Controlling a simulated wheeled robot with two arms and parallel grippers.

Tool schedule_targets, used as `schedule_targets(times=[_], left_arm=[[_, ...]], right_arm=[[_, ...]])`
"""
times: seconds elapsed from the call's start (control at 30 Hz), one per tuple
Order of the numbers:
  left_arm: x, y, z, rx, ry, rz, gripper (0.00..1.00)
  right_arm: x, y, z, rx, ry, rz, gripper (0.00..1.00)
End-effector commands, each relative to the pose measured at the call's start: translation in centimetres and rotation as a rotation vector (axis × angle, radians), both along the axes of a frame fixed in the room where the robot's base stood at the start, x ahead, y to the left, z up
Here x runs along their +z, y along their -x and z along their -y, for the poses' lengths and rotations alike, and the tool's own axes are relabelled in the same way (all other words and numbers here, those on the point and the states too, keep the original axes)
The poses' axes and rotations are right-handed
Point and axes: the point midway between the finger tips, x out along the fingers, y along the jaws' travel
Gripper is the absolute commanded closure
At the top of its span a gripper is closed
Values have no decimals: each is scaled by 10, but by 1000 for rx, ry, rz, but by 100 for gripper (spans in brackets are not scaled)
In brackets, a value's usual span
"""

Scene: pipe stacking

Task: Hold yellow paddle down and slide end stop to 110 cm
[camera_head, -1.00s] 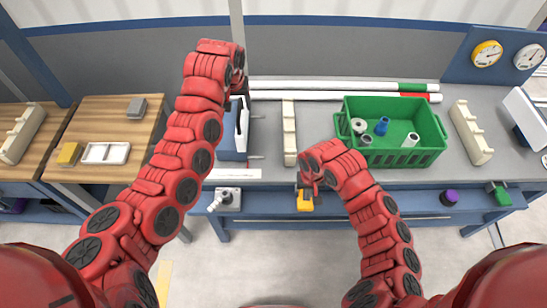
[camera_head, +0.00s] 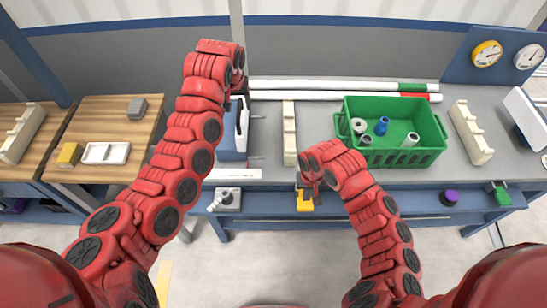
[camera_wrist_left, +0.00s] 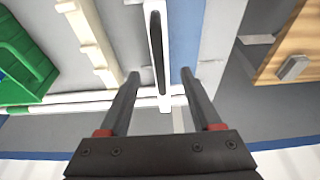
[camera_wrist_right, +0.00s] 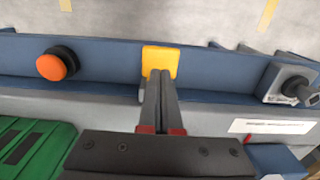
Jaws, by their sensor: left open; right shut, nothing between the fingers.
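The yellow paddle (camera_head: 305,205) sits on the blue front rail of the bench. My right gripper (camera_head: 307,187) is shut and empty, its tips over the paddle. In the right wrist view the tips (camera_wrist_right: 162,76) overlap the lower part of the paddle (camera_wrist_right: 160,58); whether they press on it I cannot tell. A white upright plate with a black strip, which looks like the end stop (camera_head: 243,118), stands on a blue block. My left gripper (camera_head: 240,88) is open at its far end. In the left wrist view the plate (camera_wrist_left: 153,20) lies between the open fingers (camera_wrist_left: 160,72), with gaps on both sides.
A green crate (camera_head: 440,150) holds small fittings. Long white pipes (camera_head: 320,85) lie along the back. Cream racks (camera_head: 289,135) stand between plate and crate and at the right (camera_head: 472,135). A grey lever box (camera_head: 228,199) and purple knob (camera_head: 449,197) are on the front rail.

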Motion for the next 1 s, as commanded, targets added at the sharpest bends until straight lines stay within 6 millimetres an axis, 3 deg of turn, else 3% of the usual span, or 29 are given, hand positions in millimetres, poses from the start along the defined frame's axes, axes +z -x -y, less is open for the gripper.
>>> schedule_targets(times=[1.0], left_arm=[[0, 0, 0, 0, 0, 0, 35]], right_arm=[[-44, 0, 0, -2, -1, -1, 100]])
